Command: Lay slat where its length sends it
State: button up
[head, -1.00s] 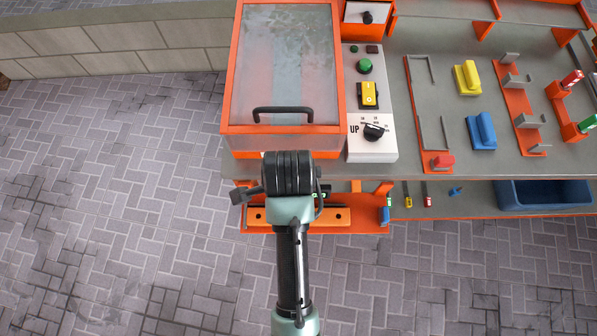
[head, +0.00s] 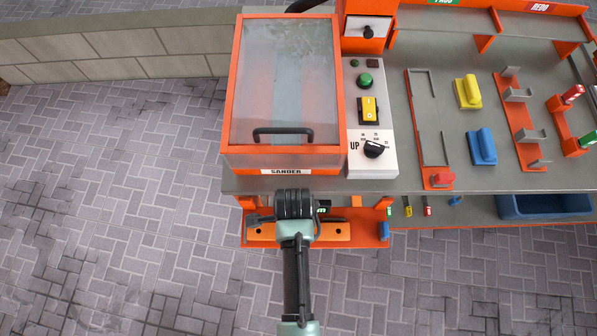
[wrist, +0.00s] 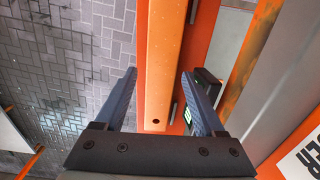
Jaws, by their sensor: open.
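An orange slat (head: 340,231) with dark holes lies on a red-orange ledge at the front of the bench, below the worktop. My arm's wrist covers its middle in the head view. In the wrist view the slat (wrist: 170,60) runs lengthwise between the fingers of my gripper (wrist: 158,80). The gripper is open, with one finger on each side of the slat and gaps beside it. I cannot tell how far the fingertips are above the ledge. A measuring frame (head: 421,130) of thin grey rails on an orange strip stands on the worktop.
The sander (head: 283,90) has a clear lid and black handle. Beside it is a control panel (head: 386,165) with a dial marked UP. Yellow (head: 468,92) and blue (head: 482,147) blocks, an orange bracket rack (head: 520,115) and a blue bin (head: 545,206) are right. Green and red signs stand behind.

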notch_tip(320, 180, down, 3)
jog(key=shift+w+d+f, duration=0.1)
jog(key=shift+d+f, duration=0.05)
jog(key=shift+f, duration=0.05)
grip_shut()
dwell(0.3)
